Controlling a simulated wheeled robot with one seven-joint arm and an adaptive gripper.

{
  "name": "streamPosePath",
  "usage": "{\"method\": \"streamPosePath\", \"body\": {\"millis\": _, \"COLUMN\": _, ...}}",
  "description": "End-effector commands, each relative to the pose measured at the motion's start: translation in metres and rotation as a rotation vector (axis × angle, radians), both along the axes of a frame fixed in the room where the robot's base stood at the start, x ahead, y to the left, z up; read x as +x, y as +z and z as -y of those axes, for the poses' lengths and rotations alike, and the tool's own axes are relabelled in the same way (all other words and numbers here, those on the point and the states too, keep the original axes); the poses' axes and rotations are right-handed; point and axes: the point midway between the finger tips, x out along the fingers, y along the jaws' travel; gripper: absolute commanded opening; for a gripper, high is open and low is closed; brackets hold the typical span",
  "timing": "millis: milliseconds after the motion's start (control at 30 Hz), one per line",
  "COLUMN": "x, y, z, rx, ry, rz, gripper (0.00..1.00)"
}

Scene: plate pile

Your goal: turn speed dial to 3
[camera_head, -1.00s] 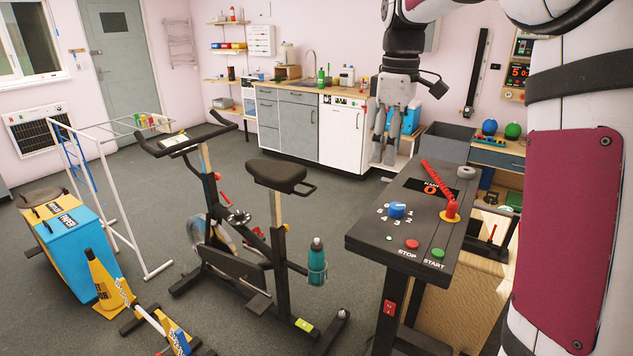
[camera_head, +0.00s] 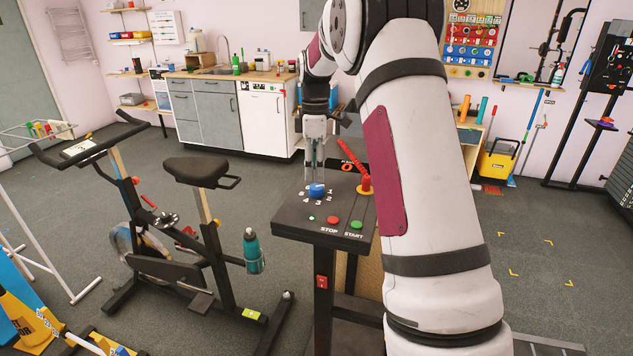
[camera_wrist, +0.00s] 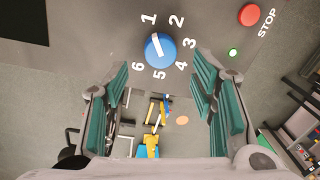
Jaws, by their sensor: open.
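The blue speed dial (camera_head: 317,189) sits on top of the dark console (camera_head: 292,226). In the wrist view the dial (camera_wrist: 163,48) is ringed by white numbers 1 to 6, and its white mark points toward the 1. My gripper (camera_head: 314,182) hangs downward over the dial in the head view. In the wrist view my gripper (camera_wrist: 163,82) is open, with teal-padded fingers wide apart and nothing between them. The dial appears just beyond the fingertips, and I see no contact.
The red STOP button (camera_head: 333,221) and green START button (camera_head: 356,225) are on the console's front edge. A red coiled cord (camera_head: 350,157) leads to a red plug (camera_head: 366,184) beside the dial. An exercise bike (camera_head: 197,171) stands to the left.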

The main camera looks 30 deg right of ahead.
Motion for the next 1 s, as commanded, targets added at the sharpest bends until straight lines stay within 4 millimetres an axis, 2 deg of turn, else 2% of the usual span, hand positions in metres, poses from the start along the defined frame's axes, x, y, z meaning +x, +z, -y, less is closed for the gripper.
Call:
{"method": "streamPosePath", "body": {"millis": 100, "x": -0.002, "y": -0.021, "z": -0.001, "rx": 0.001, "ry": 0.0, "rz": -0.003, "gripper": 0.52}}
{"method": "streamPosePath", "body": {"millis": 300, "x": -0.002, "y": -0.043, "z": -0.002, "rx": 0.001, "ry": 0.0, "rz": -0.001, "gripper": 0.52}}
{"method": "streamPosePath", "body": {"millis": 700, "x": -0.002, "y": -0.049, "z": -0.002, "rx": -0.001, "ry": 0.0, "rz": 0.001, "gripper": 0.52}}
{"method": "streamPosePath", "body": {"millis": 900, "x": -0.002, "y": -0.049, "z": -0.002, "rx": -0.001, "ry": 0.0, "rz": 0.001, "gripper": 0.06}}
{"method": "streamPosePath", "body": {"millis": 1000, "x": -0.002, "y": -0.049, "z": -0.002, "rx": -0.001, "ry": 0.0, "rz": 0.001, "gripper": 0.04}}
